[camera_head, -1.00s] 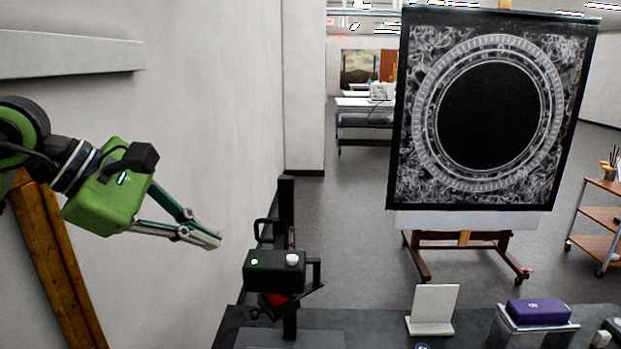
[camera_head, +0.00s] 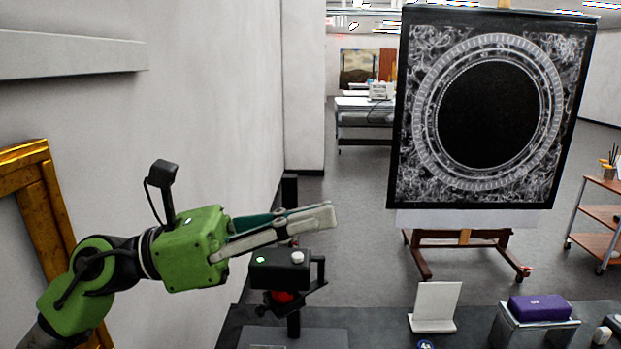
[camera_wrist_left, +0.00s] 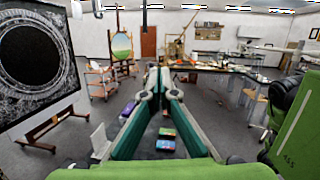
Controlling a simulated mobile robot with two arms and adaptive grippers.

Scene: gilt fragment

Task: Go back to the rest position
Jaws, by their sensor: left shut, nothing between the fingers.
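My left gripper (camera_head: 328,212) comes in from the left in the head view and points to the right. Its fingers are shut with nothing between them. It is in the air, and in the picture its fingers pass just above a black device with a green light (camera_head: 280,268). In the left wrist view its closed fingers (camera_wrist_left: 158,72) point out into the room. My right gripper is in neither view.
A dark table (camera_head: 375,325) spans the front. On it are a white stand (camera_head: 434,308) and a purple box (camera_head: 540,308). An easel holds a black patterned panel (camera_head: 425,160). A gilt frame (camera_head: 45,205) leans at the left wall. A cart (camera_head: 600,213) stands right.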

